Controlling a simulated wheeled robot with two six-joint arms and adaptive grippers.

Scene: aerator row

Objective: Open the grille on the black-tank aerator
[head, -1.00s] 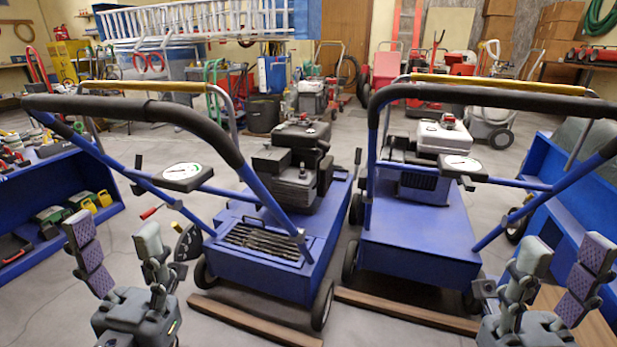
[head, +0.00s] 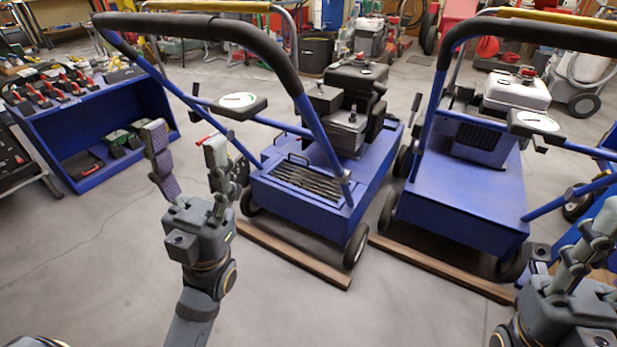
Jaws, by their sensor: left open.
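The black-tank aerator (head: 330,207) is the left blue machine, with a black engine and tank (head: 357,73). Its grille (head: 307,182), a panel of dark slats, lies flat on the blue deck at the near left end. A small bar handle (head: 298,158) shows at its far edge. My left gripper (head: 186,148) is open and empty, its fingers pointing up, left of the grille and apart from it. My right gripper (head: 588,238) is at the right edge, in front of the second machine; its fingers overlap in view.
A second blue aerator with a white tank (head: 517,92) stands to the right. Wooden beams (head: 292,255) lie on the floor before both machines. A black-padded handlebar (head: 205,28) arches above the grille. A blue tool shelf (head: 95,110) stands left. Floor at front left is clear.

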